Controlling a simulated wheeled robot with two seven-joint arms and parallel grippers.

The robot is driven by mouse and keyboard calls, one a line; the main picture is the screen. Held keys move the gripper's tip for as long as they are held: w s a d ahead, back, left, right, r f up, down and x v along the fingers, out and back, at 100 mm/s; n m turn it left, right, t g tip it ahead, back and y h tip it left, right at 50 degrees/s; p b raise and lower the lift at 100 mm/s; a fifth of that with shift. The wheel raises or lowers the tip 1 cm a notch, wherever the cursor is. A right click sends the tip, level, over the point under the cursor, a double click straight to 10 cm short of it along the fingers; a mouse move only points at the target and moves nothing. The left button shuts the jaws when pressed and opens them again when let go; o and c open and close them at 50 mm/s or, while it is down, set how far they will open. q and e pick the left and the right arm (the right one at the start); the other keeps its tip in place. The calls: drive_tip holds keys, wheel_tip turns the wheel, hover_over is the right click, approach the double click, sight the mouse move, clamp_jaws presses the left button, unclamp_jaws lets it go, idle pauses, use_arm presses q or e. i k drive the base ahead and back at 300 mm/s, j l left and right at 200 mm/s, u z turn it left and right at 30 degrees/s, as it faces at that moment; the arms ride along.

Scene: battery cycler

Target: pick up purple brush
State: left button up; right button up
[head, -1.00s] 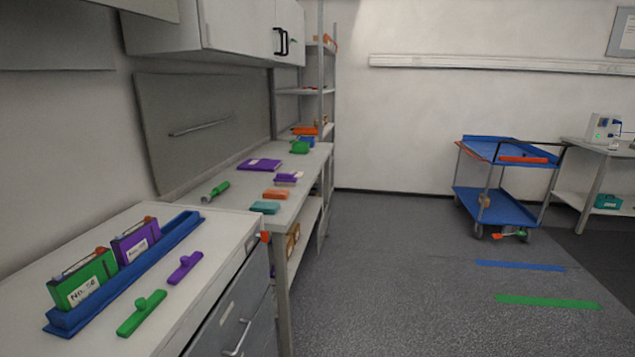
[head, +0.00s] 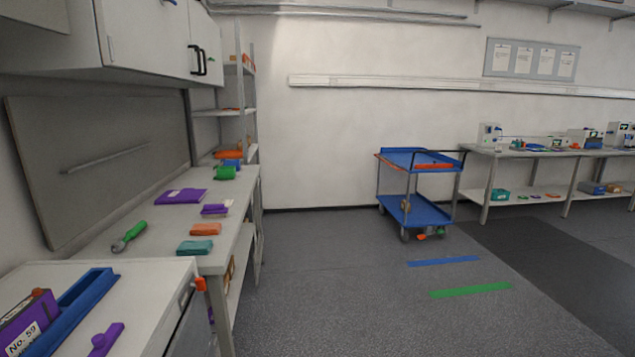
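A purple bar with a small knob (head: 105,340) lies on the near cabinet top at the lower left, partly cut off by the picture's bottom edge. On the bench beyond it lie a purple flat, book-like thing (head: 180,196) and a small purple block with a pale part (head: 214,210). I cannot tell for sure which purple thing is the brush. Neither of my grippers is in view.
The near cabinet (head: 150,290) holds a blue rail (head: 75,310) and a purple box (head: 30,322). The bench carries a green-handled tool (head: 130,236), an orange block (head: 206,229) and a teal block (head: 195,247). A blue cart (head: 420,212) stands ahead. The grey floor (head: 330,290) between is clear.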

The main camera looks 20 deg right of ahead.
sight(212, 212)
drive_tip(key=i+l+u, duration=0.25)
drive_tip(key=u, duration=0.2)
drive_tip(key=i+l+u, duration=0.2)
drive_tip(key=l+u, duration=0.2)
